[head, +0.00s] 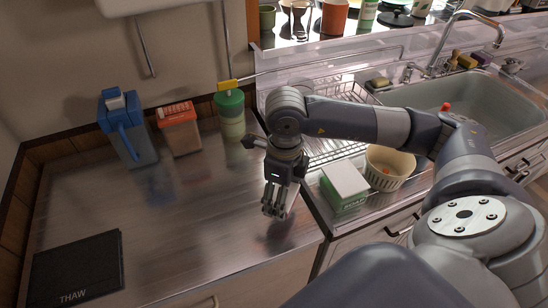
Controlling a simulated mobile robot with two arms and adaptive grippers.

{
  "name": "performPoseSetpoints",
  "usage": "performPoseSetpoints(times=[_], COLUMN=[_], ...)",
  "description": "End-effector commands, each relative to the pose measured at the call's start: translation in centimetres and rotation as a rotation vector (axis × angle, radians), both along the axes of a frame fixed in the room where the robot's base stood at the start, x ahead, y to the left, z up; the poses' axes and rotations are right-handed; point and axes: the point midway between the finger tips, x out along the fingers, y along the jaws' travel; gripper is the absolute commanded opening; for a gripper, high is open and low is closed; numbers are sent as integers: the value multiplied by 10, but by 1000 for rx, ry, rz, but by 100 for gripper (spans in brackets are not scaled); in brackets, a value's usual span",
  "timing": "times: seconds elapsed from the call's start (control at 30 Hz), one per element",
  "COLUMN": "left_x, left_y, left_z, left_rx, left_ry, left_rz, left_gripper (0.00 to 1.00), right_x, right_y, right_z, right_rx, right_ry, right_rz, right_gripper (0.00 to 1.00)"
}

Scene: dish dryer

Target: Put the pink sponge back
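I cannot make out a pink sponge for certain. A small purple block (483,58) sits on the ledge behind the sink, beside a yellow block (466,61). A greenish-yellow block (379,82) lies by the left back corner of the sink. My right gripper (274,212) points down over the front right part of the steel counter, left of a white and green box. Its fingers look close together, and I see nothing clearly between them. My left gripper is not in view.
The steel counter (185,220) is mostly clear, with a black THAW board (78,268) at front left. Blue (130,130), orange (180,128) and green (230,115) containers stand along the wall. The white and green box (344,186) and a cream basket (388,168) stand before the sink (520,105).

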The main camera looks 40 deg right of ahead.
Motion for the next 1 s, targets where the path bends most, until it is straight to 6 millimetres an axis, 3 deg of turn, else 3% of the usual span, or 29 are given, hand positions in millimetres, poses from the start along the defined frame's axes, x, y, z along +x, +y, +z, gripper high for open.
performPoseSetpoints(times=[0.1,0.23,0.6,0.8,1.0], left_x=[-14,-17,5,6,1], left_y=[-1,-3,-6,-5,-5], left_z=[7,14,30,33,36], left_rx=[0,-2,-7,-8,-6], left_ry=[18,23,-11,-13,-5], left_rz=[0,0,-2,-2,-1], left_gripper=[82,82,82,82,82], right_x=[22,49,117,138,141], right_y=[-9,-19,-44,-53,-54], right_z=[1,-1,-9,-12,-20], right_rx=[0,1,1,1,0], right_ry=[0,-1,1,-1,1], right_rz=[-5,-5,-2,0,2], right_gripper=[48,48,48,48,48])
